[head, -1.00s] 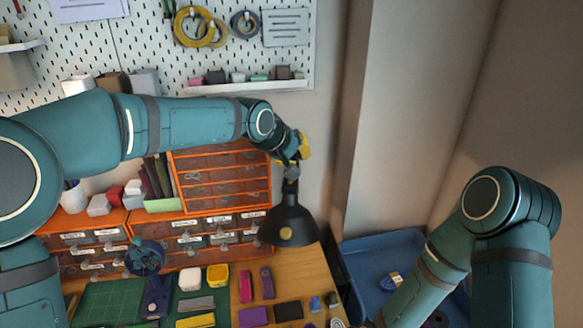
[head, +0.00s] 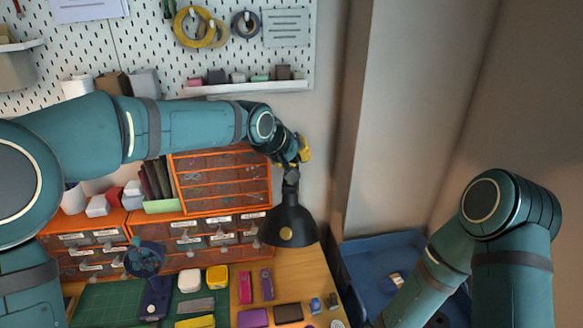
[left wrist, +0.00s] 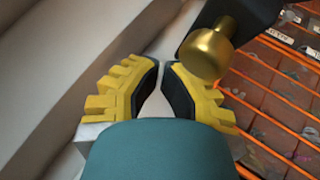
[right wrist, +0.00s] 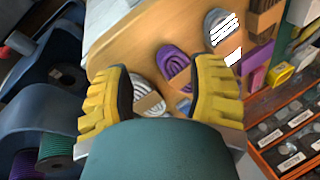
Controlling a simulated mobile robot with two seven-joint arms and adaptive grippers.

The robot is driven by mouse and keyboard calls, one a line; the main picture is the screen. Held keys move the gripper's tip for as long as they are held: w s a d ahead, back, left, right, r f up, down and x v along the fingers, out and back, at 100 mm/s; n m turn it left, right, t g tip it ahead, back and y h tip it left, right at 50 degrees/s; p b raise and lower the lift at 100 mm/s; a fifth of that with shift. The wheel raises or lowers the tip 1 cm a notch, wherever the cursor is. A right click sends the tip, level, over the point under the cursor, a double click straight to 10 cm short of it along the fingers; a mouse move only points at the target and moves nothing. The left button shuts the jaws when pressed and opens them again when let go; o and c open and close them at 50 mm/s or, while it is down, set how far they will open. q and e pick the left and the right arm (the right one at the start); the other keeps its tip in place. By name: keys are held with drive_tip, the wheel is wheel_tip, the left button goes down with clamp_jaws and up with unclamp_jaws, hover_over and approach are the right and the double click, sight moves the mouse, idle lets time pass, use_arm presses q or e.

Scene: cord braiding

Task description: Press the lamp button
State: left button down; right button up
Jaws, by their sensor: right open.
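The black desk lamp (head: 290,217) stands beside the orange drawers, with a round gold button (head: 285,234) on its shade. My left gripper (head: 304,149) is above the lamp, by its upper joint, partly hidden by its own wrist. In the left wrist view, the left gripper's yellow fingers (left wrist: 162,66) lean together with their tips almost touching and nothing visible between them. A gold knob (left wrist: 206,53) on a black part shows large just beyond the right finger; contact cannot be told. My right gripper (right wrist: 161,95) is open, above cord bundles at the table's edge. It is outside the head view.
Orange drawer units (head: 222,182) stand left of the lamp, under a white pegboard (head: 130,40). The wooden table (head: 300,265) holds small boxes and a green mat (head: 108,300). A blue bin (head: 370,250) is at the right. A purple cord bundle (right wrist: 174,62) lies below my right gripper.

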use_arm(q)
drive_tip(key=shift+r+p, duration=0.55)
drive_tip(key=shift+r, duration=0.2)
use_arm(e)
drive_tip(key=shift+r, duration=0.55)
use_arm(q)
drive_tip(key=shift+r, duration=0.1)
drive_tip(key=shift+r+p, duration=1.7)
drive_tip(key=shift+r, duration=0.7)
use_arm(e)
drive_tip(key=shift+r, duration=1.7)
